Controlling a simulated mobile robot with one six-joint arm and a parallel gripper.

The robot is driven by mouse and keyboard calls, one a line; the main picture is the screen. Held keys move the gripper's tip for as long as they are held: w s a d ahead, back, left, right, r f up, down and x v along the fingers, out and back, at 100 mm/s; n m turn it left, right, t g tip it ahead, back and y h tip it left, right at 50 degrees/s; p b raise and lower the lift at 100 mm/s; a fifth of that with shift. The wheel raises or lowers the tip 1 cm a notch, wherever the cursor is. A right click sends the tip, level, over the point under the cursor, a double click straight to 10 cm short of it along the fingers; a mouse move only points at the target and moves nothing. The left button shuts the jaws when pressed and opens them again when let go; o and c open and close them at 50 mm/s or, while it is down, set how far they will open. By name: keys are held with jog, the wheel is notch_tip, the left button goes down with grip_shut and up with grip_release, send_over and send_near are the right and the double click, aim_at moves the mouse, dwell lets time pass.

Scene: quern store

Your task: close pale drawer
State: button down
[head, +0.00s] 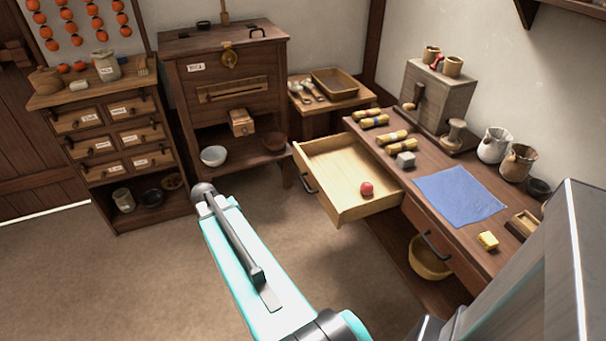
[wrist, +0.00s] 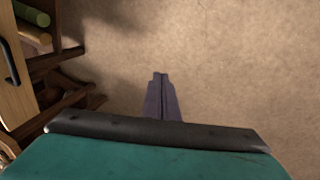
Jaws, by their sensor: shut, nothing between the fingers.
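The pale drawer (head: 345,177) stands pulled out from the long dark bench on the right in the head view. A dark handle (head: 309,184) is on its front, and a red ball (head: 366,188) lies inside it. In the wrist view my gripper (wrist: 160,76) is shut and empty, pointing over bare floor. The fingers cannot be made out in the head view, where my teal arm reaches up to the left of the drawer, apart from it in the picture.
The bench top holds a blue cloth (head: 459,192), a yellow block (head: 487,241) and several bundles. A yellow basket (head: 430,258) sits beneath. A dark cabinet (head: 230,90) and a small chest of drawers (head: 115,140) stand behind. The floor (head: 110,285) at left is clear.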

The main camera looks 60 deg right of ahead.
jog(key=s+d+r+m+h+b, duration=0.1)
jog(key=d+r+b, duration=0.1)
jog(key=d+r, duration=0.3)
jog(key=s+d+r+m+h+b, duration=0.1)
jog(key=d+r, duration=0.4)
jog(key=d, duration=0.7)
jog(key=s+d+r+m+h+b, duration=0.2)
jog(key=d+r+b, duration=0.3)
jog(key=d, duration=0.4)
jog(key=shift+s+t, duration=0.3)
jog(key=shift+s, duration=0.2)
send_near(307, 170)
notch_tip(307, 170, down, 4)
jog(key=w, duration=0.3)
jog(key=shift+s+d+r+b, duration=0.1)
jog(key=shift+s+d+b, duration=0.35)
jog(key=shift+s+d, duration=0.85)
